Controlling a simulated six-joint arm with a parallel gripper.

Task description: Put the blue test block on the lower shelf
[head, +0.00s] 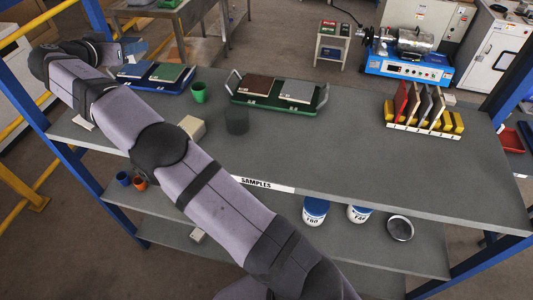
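A dark blue flat piece (135,70) lies beside a green one (167,73) on a blue tray at the table's back left. It is the only block-like blue piece I can make out; I cannot tell for sure that it is the test block. Below the tabletop is a grey shelf (275,215), with another grey shelf (165,232) lower down, partly hidden by my arm. My arm crosses the view from bottom right to upper left and folds back there. My gripper's fingers do not show.
A green cup (198,92), a dark cup (237,121) and a green tray (280,105) stand on the table. A rack (425,130) of upright tiles is at right. White tubs (315,212) and a metal bowl (400,228) occupy the upper shelf. The table's right middle is clear.

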